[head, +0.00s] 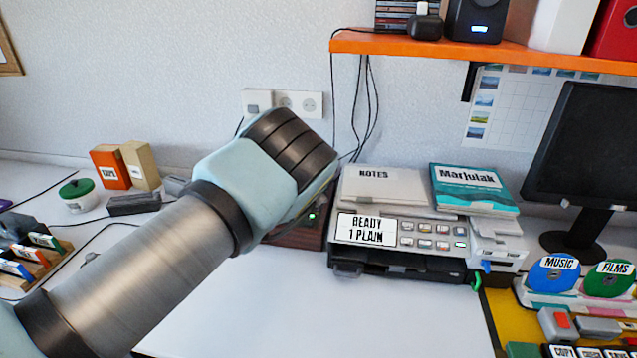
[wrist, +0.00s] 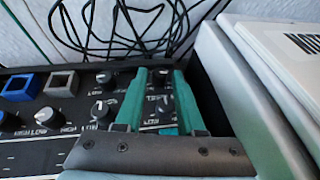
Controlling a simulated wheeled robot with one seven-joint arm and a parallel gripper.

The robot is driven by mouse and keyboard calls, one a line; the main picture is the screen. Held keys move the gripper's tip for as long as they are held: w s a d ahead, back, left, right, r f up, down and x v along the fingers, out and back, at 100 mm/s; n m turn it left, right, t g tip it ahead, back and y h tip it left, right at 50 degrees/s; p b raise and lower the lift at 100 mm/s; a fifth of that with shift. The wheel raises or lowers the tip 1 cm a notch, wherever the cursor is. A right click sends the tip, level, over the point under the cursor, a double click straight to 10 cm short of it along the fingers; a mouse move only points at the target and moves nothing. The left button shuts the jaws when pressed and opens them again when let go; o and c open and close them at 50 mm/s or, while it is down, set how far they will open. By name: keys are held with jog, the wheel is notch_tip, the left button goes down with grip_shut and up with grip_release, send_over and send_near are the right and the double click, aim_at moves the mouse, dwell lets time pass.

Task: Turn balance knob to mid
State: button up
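A dark panel with several round knobs fills the left and middle of the wrist view. My gripper (wrist: 160,76) has two green fingers over the panel's right end. The fingers are apart, with a small dark knob (wrist: 160,77) between their tips; I cannot tell whether they touch it. Another knob (wrist: 165,104) sits nearer, also between the fingers. The lettering there is too small to tell which knob is balance. In the head view my arm hides most of the red-brown device (head: 300,238) with a green light, and the fingers are hidden.
A printer (head: 405,262) stands close on the right, with a notes pad (head: 382,186) and a teal book (head: 474,185) on top. Loose black cables (wrist: 125,28) hang behind the panel. An orange shelf (head: 480,49) is above. The white desk (head: 300,310) in front is clear.

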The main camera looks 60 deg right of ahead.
jog(key=shift+x, duration=0.8)
grip_shut()
